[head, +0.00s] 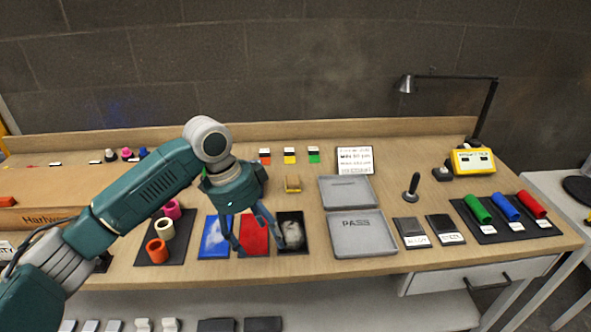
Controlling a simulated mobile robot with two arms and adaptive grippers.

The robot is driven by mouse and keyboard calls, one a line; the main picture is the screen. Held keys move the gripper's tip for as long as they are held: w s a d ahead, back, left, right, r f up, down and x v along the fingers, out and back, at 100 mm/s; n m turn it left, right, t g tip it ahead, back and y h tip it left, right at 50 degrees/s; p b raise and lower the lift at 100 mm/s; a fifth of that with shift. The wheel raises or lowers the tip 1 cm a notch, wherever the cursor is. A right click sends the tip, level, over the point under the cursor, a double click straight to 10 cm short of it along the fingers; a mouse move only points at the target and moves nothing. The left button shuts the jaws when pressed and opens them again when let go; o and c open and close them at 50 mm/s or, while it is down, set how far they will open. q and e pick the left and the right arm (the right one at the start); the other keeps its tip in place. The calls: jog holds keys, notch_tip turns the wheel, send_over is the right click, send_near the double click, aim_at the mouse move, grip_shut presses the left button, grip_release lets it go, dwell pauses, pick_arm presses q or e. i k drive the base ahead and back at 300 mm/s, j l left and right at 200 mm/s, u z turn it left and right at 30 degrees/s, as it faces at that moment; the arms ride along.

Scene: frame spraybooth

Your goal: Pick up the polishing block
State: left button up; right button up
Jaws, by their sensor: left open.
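The left fingertip is near the blue panel's edge, and the right one overlaps the black panel. I cannot tell whether the fingertips touch the panels. My right gripper is not in view.
A blue panel (213,238) and a black panel with a whitish patch (290,218) flank the red one. Grey trays (362,249) lie to the right. Coloured rolls (157,252) stand on a dark mat at left.

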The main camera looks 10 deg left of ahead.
aim_at(292, 183)
jog(key=i, duration=1.2)
